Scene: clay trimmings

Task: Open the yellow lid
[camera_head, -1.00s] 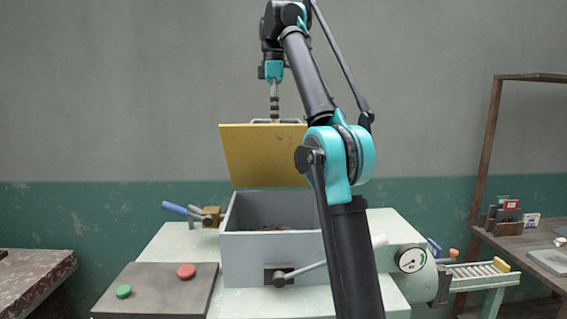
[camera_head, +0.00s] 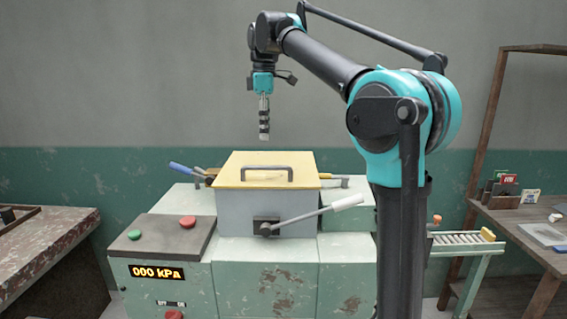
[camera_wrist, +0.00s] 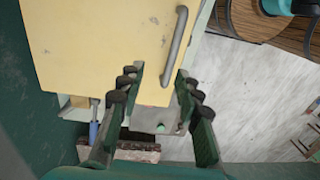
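The yellow lid (camera_head: 245,162) lies flat over the top of the grey box (camera_head: 240,215), closed, with a bar handle (camera_head: 266,168) on it. My gripper (camera_head: 264,138) hangs a little above the lid, pointing down, apart from the handle. In the wrist view my gripper (camera_wrist: 160,75) has its fingers spread with nothing held between them. The lid (camera_wrist: 95,45) fills the upper left there, with the handle (camera_wrist: 175,45) just beyond the fingertips. The inside of the box is hidden.
A lever with a white grip (camera_head: 345,202) sticks out from the box front. A panel with green and red buttons (camera_head: 165,235) stands at left, above a "000 kPa" display (camera_head: 157,272). A roller track (camera_head: 455,240) is at right.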

